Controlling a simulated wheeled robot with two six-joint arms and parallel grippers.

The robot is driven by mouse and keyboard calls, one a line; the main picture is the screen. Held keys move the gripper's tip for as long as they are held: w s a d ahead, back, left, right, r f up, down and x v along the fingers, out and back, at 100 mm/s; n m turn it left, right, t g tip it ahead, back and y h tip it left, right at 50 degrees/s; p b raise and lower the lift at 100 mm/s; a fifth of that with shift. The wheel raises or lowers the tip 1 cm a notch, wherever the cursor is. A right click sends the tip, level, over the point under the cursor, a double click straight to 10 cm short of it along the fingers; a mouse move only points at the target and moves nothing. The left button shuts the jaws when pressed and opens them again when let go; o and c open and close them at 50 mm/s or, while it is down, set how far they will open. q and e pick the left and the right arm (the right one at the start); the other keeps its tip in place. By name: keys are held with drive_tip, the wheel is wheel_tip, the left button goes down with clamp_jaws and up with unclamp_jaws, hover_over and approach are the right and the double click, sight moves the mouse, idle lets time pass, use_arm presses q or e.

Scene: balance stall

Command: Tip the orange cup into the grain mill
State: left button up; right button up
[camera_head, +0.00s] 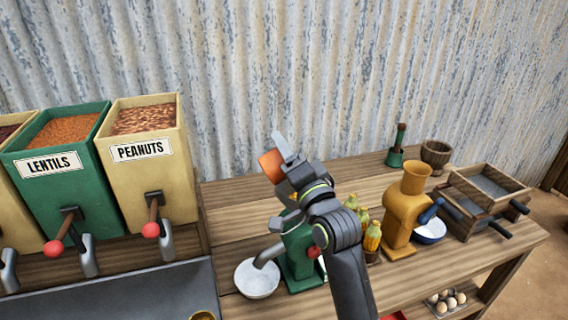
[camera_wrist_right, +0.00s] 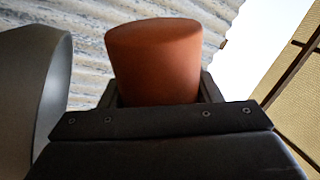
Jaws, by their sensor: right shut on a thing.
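The orange cup (camera_head: 271,167) is held in my right gripper (camera_head: 281,158), high above the counter and tilted in the head view. In the right wrist view, the cup (camera_wrist_right: 155,62) sits between the jaws; its contents do not show. A green mill (camera_head: 299,262) stands below, its spout over a white bowl (camera_head: 257,279). My right gripper and arm cover its top. A mustard-yellow mill (camera_head: 405,210) with a flared top and blue handle stands further right. I cannot tell which is the grain mill. My left gripper is not in view.
Corn cobs (camera_head: 371,237) stand between the mills. A blue-rimmed bowl (camera_head: 430,231), wooden sieve boxes (camera_head: 484,197) and a wooden mortar (camera_head: 435,153) are at right. Lentil (camera_head: 60,165) and peanut (camera_head: 150,160) dispensers stand at left. A corrugated wall (camera_head: 330,65) closes the back.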

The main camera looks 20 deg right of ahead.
drive_tip(key=shift+w+d+f+n+g, duration=0.2)
drive_tip(key=shift+f+n+g, duration=0.15)
drive_tip(key=shift+n, duration=0.45)
drive_tip(key=shift+w+d+n+g+y, duration=0.3)
drive_tip(key=shift+n+y, duration=0.2)
drive_tip(key=shift+n, duration=0.7)
drive_tip(key=shift+w+d+n+p, duration=0.2)
drive_tip(key=shift+n+p, duration=0.1)
drive_tip(key=shift+n, duration=0.4)
drive_tip(key=shift+a+r+n+g, duration=0.15)
drive_tip(key=shift+n+g, duration=0.2)
drive_tip(key=shift+n, duration=0.25)
drive_tip(key=n, duration=0.1)
drive_tip(key=a+n+y, duration=0.1)
drive_tip(key=shift+s+r+n+g+p, duration=0.1)
drive_tip(key=shift+r+n+g+p, duration=0.25)
drive_tip(key=shift+n+g+p, duration=0.05)
drive_tip(key=shift+s+a+r+n+p, duration=0.1)
drive_tip(key=shift+a+r+n+p, duration=0.15)
drive_tip(key=shift+n, duration=0.35)
drive_tip(key=n, duration=0.1)
drive_tip(key=n+g+p, duration=0.1)
drive_tip(key=shift+a+r+n, duration=0.2)
drive_tip(key=shift+r+n, duration=0.05)
drive_tip(key=shift+n, duration=0.05)
drive_tip(key=shift+a+n, duration=0.2)
drive_tip(key=shift+n, duration=0.2)
